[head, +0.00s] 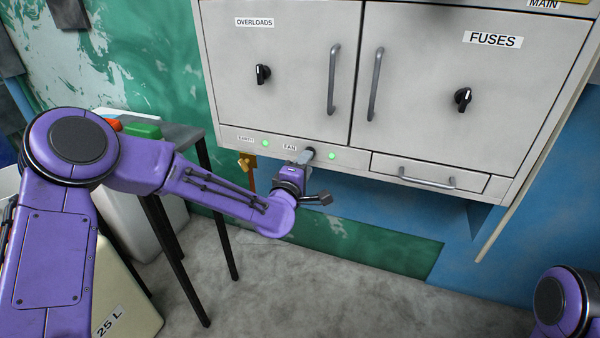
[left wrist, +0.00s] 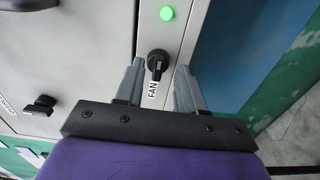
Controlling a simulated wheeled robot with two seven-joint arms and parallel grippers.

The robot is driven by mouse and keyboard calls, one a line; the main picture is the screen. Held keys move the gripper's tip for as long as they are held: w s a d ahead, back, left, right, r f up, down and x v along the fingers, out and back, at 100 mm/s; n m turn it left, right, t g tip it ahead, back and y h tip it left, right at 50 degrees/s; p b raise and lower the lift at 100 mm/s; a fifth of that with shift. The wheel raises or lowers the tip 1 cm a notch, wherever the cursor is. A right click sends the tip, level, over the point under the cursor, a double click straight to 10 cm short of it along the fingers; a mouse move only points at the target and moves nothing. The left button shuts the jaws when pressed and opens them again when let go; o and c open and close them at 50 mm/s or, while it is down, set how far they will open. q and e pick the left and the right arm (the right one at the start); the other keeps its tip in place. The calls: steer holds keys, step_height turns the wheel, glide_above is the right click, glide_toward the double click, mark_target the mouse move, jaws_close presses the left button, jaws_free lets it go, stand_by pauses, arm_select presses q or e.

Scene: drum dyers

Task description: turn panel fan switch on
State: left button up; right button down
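The fan switch (left wrist: 157,64) is a small black rotary knob beside the FAN label (left wrist: 152,89) on the grey panel's lower strip. In the head view the FAN label (head: 289,147) shows, but my gripper mostly hides the knob. The green light (head: 332,156) by the switch is lit; it also shows in the left wrist view (left wrist: 166,13). My left gripper (head: 307,155) is at the switch. In the left wrist view its open fingers (left wrist: 159,70) stand on both sides of the knob, with gaps visible. My right gripper is out of view.
Above are the overloads door (head: 285,70) and fuses door (head: 450,80) with knobs and protruding handles. A drawer (head: 430,173) is right of the switch. A lit green light (head: 265,142) is left. A table (head: 180,137) stands at the left. Floor below is clear.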

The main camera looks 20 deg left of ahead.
arm_select(q)
steer(key=s, duration=0.9)
steer(key=shift+a, duration=0.15)
steer(key=s+a+f+m+g+y, duration=0.1)
steer(key=s+a+f+m+g, duration=0.25)
steer(key=f, duration=0.65)
steer(key=s+f+m+g+y, duration=0.1)
steer(key=s+f+m+g, duration=0.25)
steer(key=s+f, duration=0.55)
steer(key=s+a+f+m+g+y, duration=0.15)
steer(key=s+a+f+g, duration=0.25)
steer(key=s+f, duration=0.6)
steer(key=s+a+f+m+g+y, duration=0.15)
steer(key=s+a+f+g, duration=0.4)
steer(key=s, duration=0.75)
step_height(320, 180, up, 15)
steer(key=d+t+h+p, duration=0.1)
steer(key=d+p, duration=0.1)
steer(key=p, duration=1.5)
steer(key=shift+w+m+t, duration=0.3)
steer(key=shift+t, duration=0.05)
